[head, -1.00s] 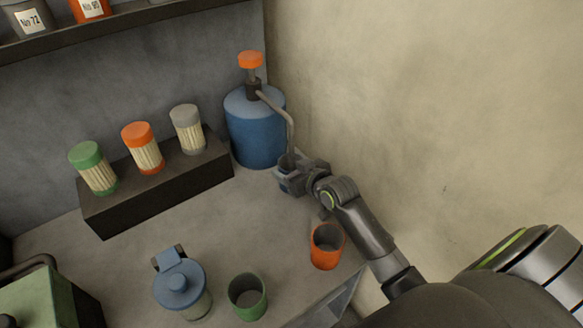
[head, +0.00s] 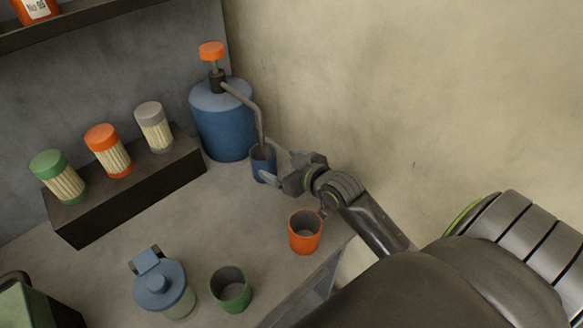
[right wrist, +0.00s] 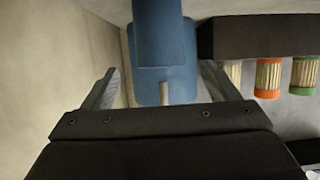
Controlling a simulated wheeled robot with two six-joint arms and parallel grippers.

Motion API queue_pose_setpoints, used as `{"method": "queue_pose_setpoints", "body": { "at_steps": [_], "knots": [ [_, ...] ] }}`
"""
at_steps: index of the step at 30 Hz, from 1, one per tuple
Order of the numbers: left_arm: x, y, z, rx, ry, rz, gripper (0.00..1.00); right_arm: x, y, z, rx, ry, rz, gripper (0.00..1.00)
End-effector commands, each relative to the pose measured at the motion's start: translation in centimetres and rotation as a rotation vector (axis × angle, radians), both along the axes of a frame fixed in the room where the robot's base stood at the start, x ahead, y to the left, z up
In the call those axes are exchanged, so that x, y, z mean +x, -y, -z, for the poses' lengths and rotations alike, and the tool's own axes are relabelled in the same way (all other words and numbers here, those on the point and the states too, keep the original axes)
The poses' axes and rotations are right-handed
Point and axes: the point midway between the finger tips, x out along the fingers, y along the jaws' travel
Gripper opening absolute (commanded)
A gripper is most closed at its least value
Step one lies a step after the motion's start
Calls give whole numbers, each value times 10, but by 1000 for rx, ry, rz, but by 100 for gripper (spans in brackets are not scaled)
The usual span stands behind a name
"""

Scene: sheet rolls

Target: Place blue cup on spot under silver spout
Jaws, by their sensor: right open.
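The blue cup (head: 263,166) stands upright on the counter beneath the end of the silver spout (head: 259,118) of the blue dispenser (head: 224,128). Any spot marking under the cup cannot be seen. My right gripper (head: 275,166) is open at the cup's right side, its fingertips close to the cup; I cannot tell whether they touch it. In the right wrist view, which looks upside down, the open fingers lie left and right of a blue shape that seems to be the cup (right wrist: 158,35), with the dispenser behind. My left gripper is out of view.
An orange cup (head: 305,234) stands near my right forearm. A green cup (head: 231,291) and a blue-lidded jar (head: 160,286) stand at the front. A dark rack (head: 130,193) holds capped containers. A wall (head: 400,90) rises on the right.

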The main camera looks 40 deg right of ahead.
Motion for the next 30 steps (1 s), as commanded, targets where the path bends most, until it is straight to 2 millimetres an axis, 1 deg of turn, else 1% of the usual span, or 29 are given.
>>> {"method": "queue_pose_setpoints", "body": {
  "at_steps": [1, 3, 6, 9, 30],
  "knots": [
    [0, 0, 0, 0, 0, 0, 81, -8, 1, -3, -1, -1, 0, 81],
    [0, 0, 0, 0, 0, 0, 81, -17, 3, -6, -2, -2, 0, 81],
    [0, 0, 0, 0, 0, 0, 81, -26, 4, -10, 0, -2, 0, 81],
    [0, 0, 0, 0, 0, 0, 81, -31, 4, -13, 0, -1, 0, 81],
    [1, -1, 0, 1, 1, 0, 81, -33, 4, -14, 1, -1, -1, 81]
  ]
}}
